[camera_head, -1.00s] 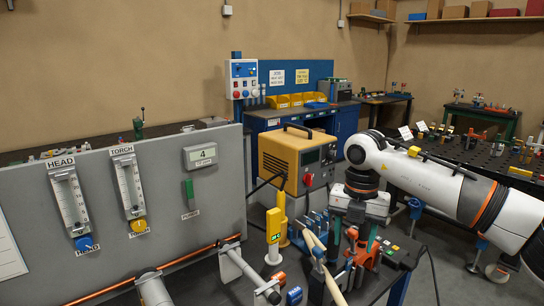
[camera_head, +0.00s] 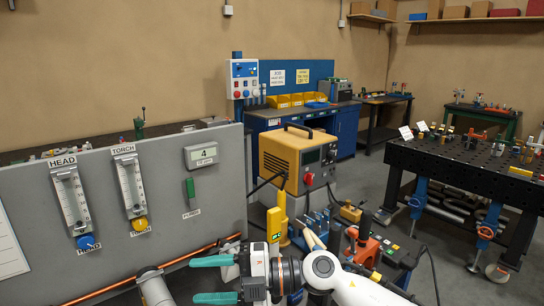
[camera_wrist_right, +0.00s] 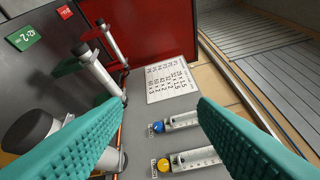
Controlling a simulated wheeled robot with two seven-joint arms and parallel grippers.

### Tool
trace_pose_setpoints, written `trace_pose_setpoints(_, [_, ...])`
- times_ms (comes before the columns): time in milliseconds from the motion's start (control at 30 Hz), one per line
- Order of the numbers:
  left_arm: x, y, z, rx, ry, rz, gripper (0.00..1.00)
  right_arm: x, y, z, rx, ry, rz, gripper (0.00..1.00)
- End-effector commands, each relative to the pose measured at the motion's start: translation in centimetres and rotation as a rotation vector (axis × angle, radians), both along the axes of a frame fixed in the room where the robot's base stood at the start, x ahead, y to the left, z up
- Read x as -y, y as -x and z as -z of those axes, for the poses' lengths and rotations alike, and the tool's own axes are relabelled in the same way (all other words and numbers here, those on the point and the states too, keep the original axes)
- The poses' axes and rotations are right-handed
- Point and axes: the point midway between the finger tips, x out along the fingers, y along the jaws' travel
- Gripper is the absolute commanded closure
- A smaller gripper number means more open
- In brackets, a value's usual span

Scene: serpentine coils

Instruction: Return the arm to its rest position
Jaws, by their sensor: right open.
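My right gripper (camera_head: 214,279) is low in the head view, in front of the grey panel's lower right part. Its two teal fingers point left and are spread apart with nothing between them. The right wrist view shows the same open fingers (camera_wrist_right: 160,125) over the grey panel (camera_wrist_right: 137,115), with the flowmeters below and between them. My white right arm comes in from the bottom right behind the gripper. My left gripper is in no frame.
The grey panel (camera_head: 100,245) carries the HEAD flowmeter (camera_head: 73,205), the TORCH flowmeter (camera_head: 130,190) and a copper pipe (camera_head: 185,258). A yellow-orange power unit (camera_head: 285,160) stands behind. A black perforated table (camera_head: 440,160) is at right, with open floor beside it.

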Motion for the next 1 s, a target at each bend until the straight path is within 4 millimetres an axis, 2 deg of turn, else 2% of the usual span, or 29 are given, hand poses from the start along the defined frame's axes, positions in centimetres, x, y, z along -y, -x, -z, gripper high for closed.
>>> trace_pose_setpoints(33, [0.0, 0.0, 0.0, 0.0, 0.0, 0.0, 0.64, -0.1, 0.3, -1.3, -0.07, -0.165, 0.08, 0.47])
trace_pose_setpoints(67, [0.0, -0.1, 0.0, 0.001, 0.0, 0.0, 0.64, 0.2, 0.1, -2.1, -0.109, -0.254, 0.14, 0.47])
trace_pose_setpoints(100, [0.0, -0.1, 0.0, 0.001, 0.0, 0.0, 0.64, 1.1, -0.5, -3.0, -0.164, -0.363, 0.23, 0.47])
trace_pose_setpoints(167, [0.0, -0.1, 0.0, 0.001, 0.0, 0.0, 0.64, 3.1, -1.8, -3.5, -0.262, -0.5, 0.382, 0.47])
trace_pose_setpoints(200, [0.0, -0.1, 0.0, 0.001, 0.0, 0.0, 0.64, 4.8, -2.7, -3.2, -0.333, -0.574, 0.493, 0.47])
trace_pose_setpoints(267, [0.0, -0.1, 0.0, 0.001, 0.0, 0.0, 0.64, 7.9, -3.9, -1.9, -0.449, -0.658, 0.67, 0.47])
trace_pose_setpoints(333, [0.0, -0.1, 0.0, 0.001, 0.0, 0.0, 0.64, 11.9, -4.9, 1.0, -0.597, -0.711, 0.887, 0.47])
trace_pose_setpoints(433, [0.0, -0.2, 0.0, 0.002, 0.0, 0.0, 0.64, 17.2, -4.5, 6.6, -0.805, -0.705, 1.172, 0.47])
trace_pose_setpoints(567, [0.0, -0.3, -0.1, 0.004, 0.0, 0.0, 0.64, 22.6, -1.1, 14.2, -1.063, -0.596, 1.474, 0.47])
trace_pose_setpoints(600, [0.0, -0.3, -0.1, 0.005, 0.0, 0.0, 0.64, 24.0, 0.5, 16.4, -1.139, -0.544, 1.553, 0.47])
trace_pose_setpoints(700, [0.0, -0.3, -0.1, 0.005, 0.0, 0.0, 0.64, 26.6, 4.8, 20.7, -1.301, -0.406, 1.703, 0.47])
trace_pose_setpoints(800, [0.0, -0.3, -0.1, 0.006, 0.0, 0.0, 0.64, 28.1, 8.6, 23.5, -1.422, -0.28, 1.798, 0.47])
trace_pose_setpoints(1000, [0.0, -0.3, -0.1, 0.006, 0.0, 0.0, 0.64, 30.0, 15.2, 26.7, -1.601, -0.063, 1.902, 0.47])
